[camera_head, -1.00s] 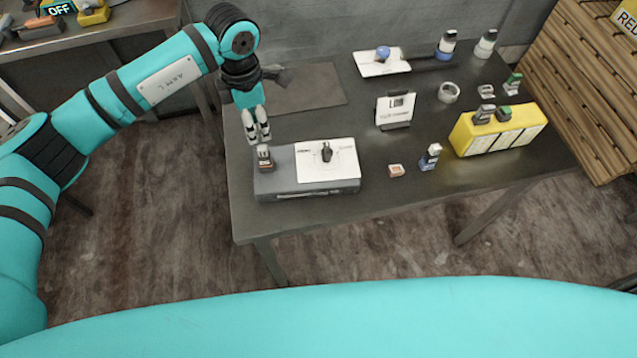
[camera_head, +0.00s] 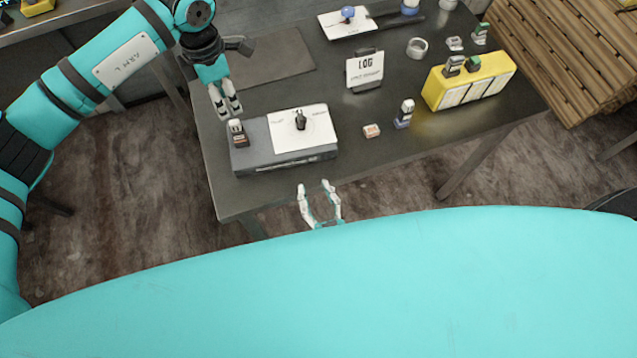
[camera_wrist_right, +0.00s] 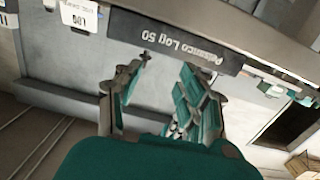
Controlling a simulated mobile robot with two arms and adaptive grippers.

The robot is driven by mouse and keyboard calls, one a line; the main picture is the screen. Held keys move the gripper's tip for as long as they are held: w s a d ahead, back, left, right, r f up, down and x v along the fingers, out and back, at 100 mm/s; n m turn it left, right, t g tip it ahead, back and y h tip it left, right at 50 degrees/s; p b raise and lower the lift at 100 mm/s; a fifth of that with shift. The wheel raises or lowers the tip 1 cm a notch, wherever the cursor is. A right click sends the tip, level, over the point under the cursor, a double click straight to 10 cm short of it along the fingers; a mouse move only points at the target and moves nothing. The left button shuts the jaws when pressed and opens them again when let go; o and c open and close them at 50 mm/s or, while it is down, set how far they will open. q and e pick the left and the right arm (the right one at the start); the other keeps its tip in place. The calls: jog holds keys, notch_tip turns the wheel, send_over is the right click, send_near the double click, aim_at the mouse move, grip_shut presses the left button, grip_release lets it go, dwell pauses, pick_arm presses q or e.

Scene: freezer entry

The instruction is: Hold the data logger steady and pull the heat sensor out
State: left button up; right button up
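The data logger is a grey box (camera_head: 255,157) with a white plate and a black knob on top, near the table's front left. My left gripper (camera_head: 231,114) points down just above this block, fingers slightly apart; contact is hard to tell. My right gripper (camera_head: 320,190) is open and empty in front of the table edge, below the logger. In the right wrist view its spread fingers (camera_wrist_right: 165,72) face the logger's dark, lettered front (camera_wrist_right: 178,42).
On the table (camera_head: 400,150), a small orange-topped block (camera_head: 372,131) and a blue-and-white block (camera_head: 404,113) stand right of the logger. A wooden pallet (camera_head: 570,60) stands at the right.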

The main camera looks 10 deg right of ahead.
aim_at(302, 124)
notch_tip(302, 124, up, 4)
jog(key=m+h, duration=0.1)
jog(key=shift+t, duration=0.4)
jog(key=w, duration=1.7)
jog(key=shift+w+d, duration=0.25)
jog(key=shift+c, duration=0.4)
